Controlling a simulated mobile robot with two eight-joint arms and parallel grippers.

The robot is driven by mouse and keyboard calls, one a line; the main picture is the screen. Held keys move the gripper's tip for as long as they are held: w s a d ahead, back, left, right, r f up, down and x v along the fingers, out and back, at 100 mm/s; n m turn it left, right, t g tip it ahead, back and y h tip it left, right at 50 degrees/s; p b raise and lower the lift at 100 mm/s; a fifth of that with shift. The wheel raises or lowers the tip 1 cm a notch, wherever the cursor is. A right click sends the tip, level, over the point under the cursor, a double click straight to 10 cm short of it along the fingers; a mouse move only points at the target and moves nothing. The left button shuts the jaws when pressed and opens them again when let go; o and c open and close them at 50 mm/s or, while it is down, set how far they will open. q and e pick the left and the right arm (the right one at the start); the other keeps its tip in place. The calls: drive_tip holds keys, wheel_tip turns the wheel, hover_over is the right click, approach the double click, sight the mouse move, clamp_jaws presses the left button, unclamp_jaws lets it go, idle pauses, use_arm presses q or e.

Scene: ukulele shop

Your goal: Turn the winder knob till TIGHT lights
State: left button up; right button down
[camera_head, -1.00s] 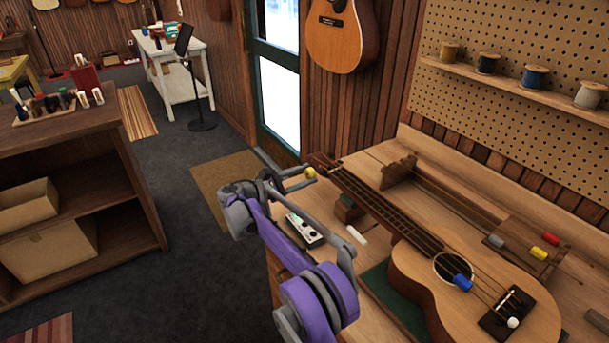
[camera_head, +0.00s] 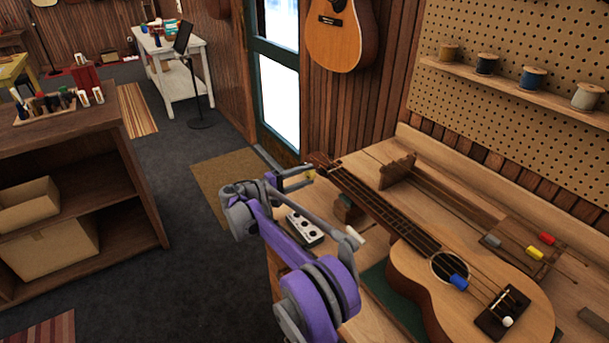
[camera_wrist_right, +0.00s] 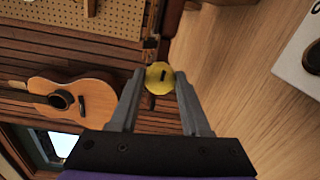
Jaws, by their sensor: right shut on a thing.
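My right gripper (camera_head: 300,178) is at the headstock end of the ukulele (camera_head: 410,277), which lies on the wooden bench. In the wrist view, its two grey fingers (camera_wrist_right: 158,84) are shut on a round yellow winder knob (camera_wrist_right: 158,72) with a dark slot mark on its face. In the head view, only a little of the yellow knob (camera_head: 310,173) shows beside the fingertips. A small pale box with dark round spots (camera_head: 304,228) lies on the bench beside my right arm. I see no lit TIGHT sign on it. My left gripper is not in view.
A pale cylinder (camera_head: 354,235) and a wooden block (camera_head: 348,210) lie near the neck. Coloured pieces, one red (camera_head: 547,238), lie at the bench's right. A shelf of spools (camera_head: 535,78) and a hanging guitar (camera_head: 341,37) are behind. Open floor lies left.

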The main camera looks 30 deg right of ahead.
drive_tip(key=m, duration=0.4)
drive_tip(key=shift+p, duration=0.35)
drive_tip(key=shift+f+m+t+p, duration=0.1)
drive_tip(key=shift+m+t+p, duration=0.2)
drive_tip(key=shift+m, duration=2.1)
drive_tip(key=c, duration=0.7)
unclamp_jaws()
drive_tip(key=shift+o, duration=0.2)
drive_tip(key=a, duration=0.7)
drive_tip(key=s+a, duration=0.1)
drive_tip(key=a, duration=0.2)
drive_tip(key=shift+s+a+r+b, duration=0.1)
drive_tip(key=shift+a+r+b, duration=0.15)
drive_tip(key=shift+a+b, duration=0.15)
